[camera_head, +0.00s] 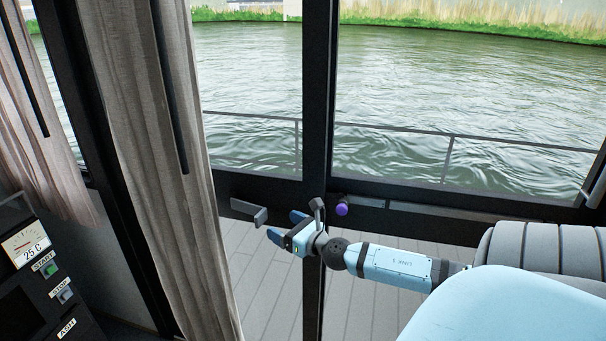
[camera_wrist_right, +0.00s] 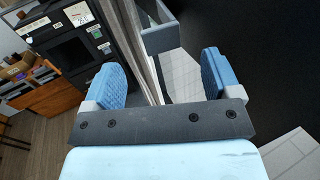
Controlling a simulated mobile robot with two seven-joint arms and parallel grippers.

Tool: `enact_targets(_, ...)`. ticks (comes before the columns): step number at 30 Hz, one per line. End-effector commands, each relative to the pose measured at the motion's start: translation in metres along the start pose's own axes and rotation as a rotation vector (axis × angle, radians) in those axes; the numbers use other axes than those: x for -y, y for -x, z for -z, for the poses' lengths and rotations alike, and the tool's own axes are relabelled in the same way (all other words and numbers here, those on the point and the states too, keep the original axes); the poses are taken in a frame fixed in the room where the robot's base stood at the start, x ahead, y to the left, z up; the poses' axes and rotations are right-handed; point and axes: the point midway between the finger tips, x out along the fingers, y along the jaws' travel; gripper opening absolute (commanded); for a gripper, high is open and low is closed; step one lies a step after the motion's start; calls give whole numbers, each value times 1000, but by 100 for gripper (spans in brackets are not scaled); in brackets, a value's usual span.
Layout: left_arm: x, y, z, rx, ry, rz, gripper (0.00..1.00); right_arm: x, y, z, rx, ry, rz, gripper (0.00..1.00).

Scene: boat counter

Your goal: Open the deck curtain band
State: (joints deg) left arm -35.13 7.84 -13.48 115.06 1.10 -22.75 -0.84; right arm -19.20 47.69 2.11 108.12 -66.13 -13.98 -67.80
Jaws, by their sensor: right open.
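A long grey-beige curtain (camera_head: 165,150) hangs at the left of the window in the head view, with a dark narrow strip (camera_head: 170,90) down its upper part. A second curtain (camera_head: 35,130) with a similar strip hangs further left. I cannot tell which part is the band. My right gripper (camera_head: 284,227) is open and empty, to the right of the nearer curtain and apart from it, its fingers pointing left. In the right wrist view, a curtain edge (camera_wrist_right: 149,50) shows beyond and between the blue fingers. My left gripper is not in view.
A grey bracket-like handle (camera_head: 248,213) sits on the dark door frame, close to my right gripper; it also shows in the wrist view (camera_wrist_right: 160,38). A purple knob (camera_head: 342,209) is right of the post (camera_head: 318,100). A control panel (camera_head: 35,270) stands at lower left.

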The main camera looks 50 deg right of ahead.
Motion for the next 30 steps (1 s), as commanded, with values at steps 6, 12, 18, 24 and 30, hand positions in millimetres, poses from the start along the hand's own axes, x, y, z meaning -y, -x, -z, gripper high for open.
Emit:
enact_targets(6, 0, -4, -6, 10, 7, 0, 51, 1, 36, 2, -2, 1, 1, 83)
enact_targets(12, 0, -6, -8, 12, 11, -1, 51, 1, 55, 0, 1, 0, 2, 83)
enact_targets(18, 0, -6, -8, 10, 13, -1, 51, 1, 61, 0, 1, 1, 2, 83)
enact_targets(24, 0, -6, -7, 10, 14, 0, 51, 1, 60, -1, 1, 1, 2, 83)
enact_targets(30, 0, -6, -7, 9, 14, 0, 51, 1, 60, -1, 1, 1, 2, 83)
